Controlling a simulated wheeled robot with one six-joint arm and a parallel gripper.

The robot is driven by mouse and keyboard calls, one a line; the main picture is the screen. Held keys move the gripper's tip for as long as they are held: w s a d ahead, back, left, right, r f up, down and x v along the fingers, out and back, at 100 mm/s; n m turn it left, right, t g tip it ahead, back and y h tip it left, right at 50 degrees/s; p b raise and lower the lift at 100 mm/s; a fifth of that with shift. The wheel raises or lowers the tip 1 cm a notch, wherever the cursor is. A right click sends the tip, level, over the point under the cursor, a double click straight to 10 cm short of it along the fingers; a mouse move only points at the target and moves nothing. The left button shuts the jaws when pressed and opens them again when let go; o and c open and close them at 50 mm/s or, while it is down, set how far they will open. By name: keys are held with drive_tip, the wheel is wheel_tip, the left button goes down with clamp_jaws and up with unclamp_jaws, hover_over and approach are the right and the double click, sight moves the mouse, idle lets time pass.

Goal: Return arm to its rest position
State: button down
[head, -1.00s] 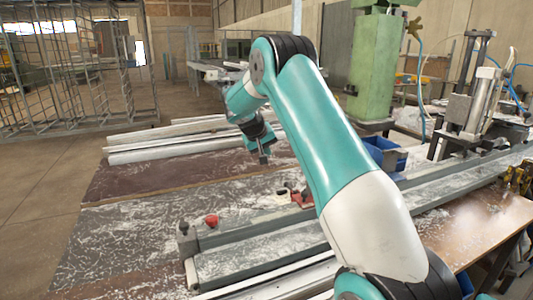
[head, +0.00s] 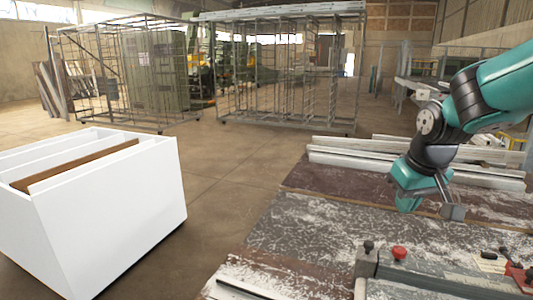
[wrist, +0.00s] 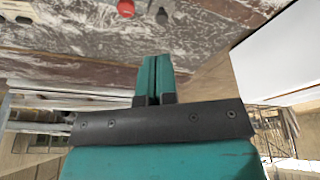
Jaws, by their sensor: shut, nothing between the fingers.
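My gripper (head: 408,203) hangs at the end of my teal arm on the right of the head view, above the snow-like, chip-strewn bench (head: 310,232). In the wrist view its two teal fingers (wrist: 155,72) lie side by side, shut with nothing between them. The fingers are apart from the clamp rail's red knob (head: 399,253) and dark knob (head: 368,247), which stand nearer the camera. The upper part of my arm runs out of the head view at the right edge.
A white slotted box (head: 110,215) with a brown panel (head: 75,168) in one slot stands on the floor at left. Pale profiles (head: 420,170) lie at the bench's back. Wire racks (head: 290,75) stand far behind. Floor between box and bench is clear.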

drive_tip(key=s+a+n+g+y, duration=0.1)
drive_tip(key=s+a+n+y, duration=0.1)
drive_tip(key=s+a, duration=0.5)
drive_tip(key=s+a+n+g+y, duration=0.2)
drive_tip(key=s+a, duration=0.5)
drive_tip(key=s, duration=0.9)
drive_tip(key=shift+s+a+r+n, duration=0.15)
drive_tip(key=shift+s+r+n, duration=0.25)
drive_tip(key=shift+n, duration=0.4)
